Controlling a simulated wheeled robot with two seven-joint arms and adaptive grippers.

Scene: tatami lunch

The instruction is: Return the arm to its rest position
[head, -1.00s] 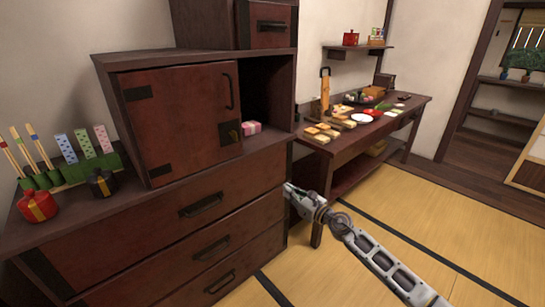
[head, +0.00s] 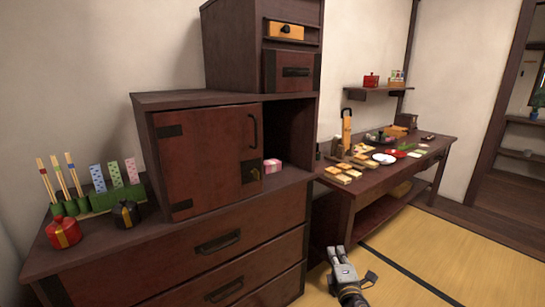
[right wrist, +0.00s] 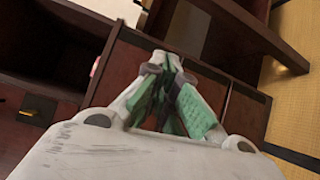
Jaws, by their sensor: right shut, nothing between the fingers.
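My right gripper (head: 337,255) is low in the head view, in front of the tatami floor and just right of the dark red chest of drawers (head: 215,262). In the right wrist view its fingers (right wrist: 170,72) are closed together with nothing between them. The chest's wood surface lies beyond the fingertips there. My left gripper is not in the head view.
A food table (head: 388,180) is at right. Tatami (head: 425,245) is clear.

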